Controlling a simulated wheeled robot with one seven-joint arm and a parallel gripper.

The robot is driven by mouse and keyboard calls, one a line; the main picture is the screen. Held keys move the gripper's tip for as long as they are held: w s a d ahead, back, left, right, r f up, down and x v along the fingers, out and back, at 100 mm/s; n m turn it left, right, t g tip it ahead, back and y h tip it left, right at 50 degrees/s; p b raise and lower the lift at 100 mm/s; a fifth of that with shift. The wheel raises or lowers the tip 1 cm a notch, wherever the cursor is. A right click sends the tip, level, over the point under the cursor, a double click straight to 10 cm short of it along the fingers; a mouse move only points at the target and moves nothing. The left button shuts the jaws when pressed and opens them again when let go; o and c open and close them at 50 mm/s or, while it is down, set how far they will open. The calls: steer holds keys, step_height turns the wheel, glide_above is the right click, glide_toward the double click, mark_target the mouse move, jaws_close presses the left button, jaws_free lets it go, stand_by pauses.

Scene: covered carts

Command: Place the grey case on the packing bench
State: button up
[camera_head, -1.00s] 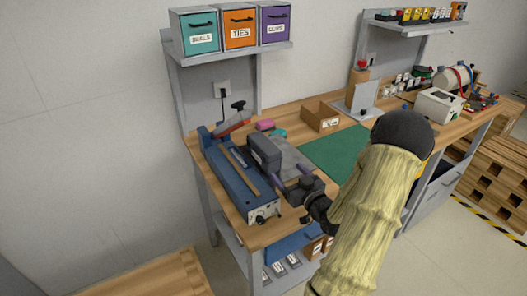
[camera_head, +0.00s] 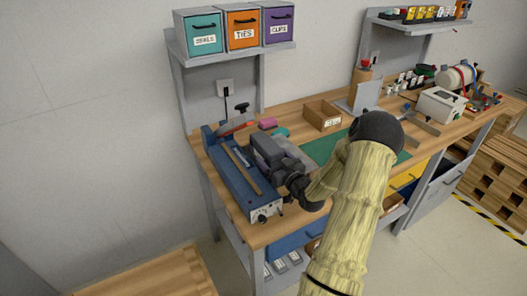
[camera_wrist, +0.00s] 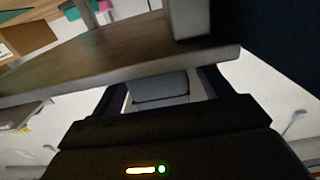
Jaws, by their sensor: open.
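The grey case (camera_head: 268,148) is a dark grey box above the left part of the wooden bench (camera_head: 277,228), beside a long blue machine. What lies under it is hidden. My gripper (camera_head: 272,164) is at the case's near side, with my arm reaching in from the right. In the wrist view a grey box face, seemingly the case (camera_wrist: 158,88), shows between the two dark fingers of my open gripper (camera_wrist: 160,92). I cannot tell whether the fingers touch it.
The blue machine (camera_head: 238,182) stands left of the case. Teal, orange (camera_head: 243,28) and purple boxes sit on the shelf above. A small wooden box (camera_head: 322,115) and a green mat (camera_head: 325,148) lie to the right. A wooden surface (camera_head: 150,280) is at lower left.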

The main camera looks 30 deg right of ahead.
steer(key=w, duration=0.3)
steer(key=shift+w+d+p, duration=0.15)
steer(key=shift+d+p, duration=0.1)
steer(key=shift+p, duration=0.15)
steer(key=shift+a, duration=0.15)
steer(key=shift+w, duration=0.15)
steer(key=c, duration=1.5)
